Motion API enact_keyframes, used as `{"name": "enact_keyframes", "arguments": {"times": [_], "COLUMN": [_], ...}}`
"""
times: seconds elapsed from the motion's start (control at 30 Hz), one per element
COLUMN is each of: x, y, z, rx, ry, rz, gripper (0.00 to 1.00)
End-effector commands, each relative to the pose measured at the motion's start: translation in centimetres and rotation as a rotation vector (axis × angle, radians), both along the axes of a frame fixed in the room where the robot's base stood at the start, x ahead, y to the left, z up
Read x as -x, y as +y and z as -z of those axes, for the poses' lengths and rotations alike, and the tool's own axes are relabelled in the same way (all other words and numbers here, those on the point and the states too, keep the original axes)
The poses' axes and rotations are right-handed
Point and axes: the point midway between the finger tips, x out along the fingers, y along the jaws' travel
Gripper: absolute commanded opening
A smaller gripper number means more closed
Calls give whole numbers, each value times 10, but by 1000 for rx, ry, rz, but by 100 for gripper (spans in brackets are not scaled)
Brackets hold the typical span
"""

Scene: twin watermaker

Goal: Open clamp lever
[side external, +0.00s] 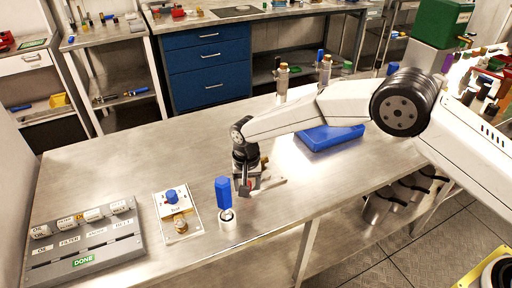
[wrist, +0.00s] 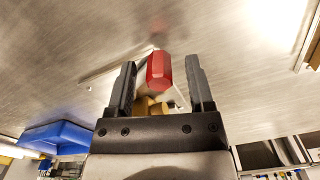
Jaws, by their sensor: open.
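A red faceted lever handle (wrist: 159,72) stands between the two dark fingers of my gripper (wrist: 160,64) in the wrist view. The fingers are open, with a gap on each side of the handle. A brass-coloured part (wrist: 150,106) shows behind the handle, partly hidden by the gripper body. In the side view my gripper (side external: 246,187) points down close to the steel table, over a small fixture with a flat metal plate (side external: 270,184). The gripper hides most of the clamp there.
A grey labelled rack (side external: 85,240) lies far left. A blue tray (side external: 331,138) lies to the right.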

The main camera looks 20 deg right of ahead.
Motion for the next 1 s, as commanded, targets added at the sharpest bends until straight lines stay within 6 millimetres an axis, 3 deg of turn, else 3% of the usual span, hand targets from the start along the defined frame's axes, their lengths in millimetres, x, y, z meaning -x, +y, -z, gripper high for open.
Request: {"name": "enact_keyframes", "arguments": {"times": [0.27,0.8,1.0], "x": [0,0,0], "y": [0,0,0], "z": [-8,-70,-78], "rx": [0,-1,1], "ry": [0,-1,1], "rz": [0,0,0], "gripper": [68,68,68]}}
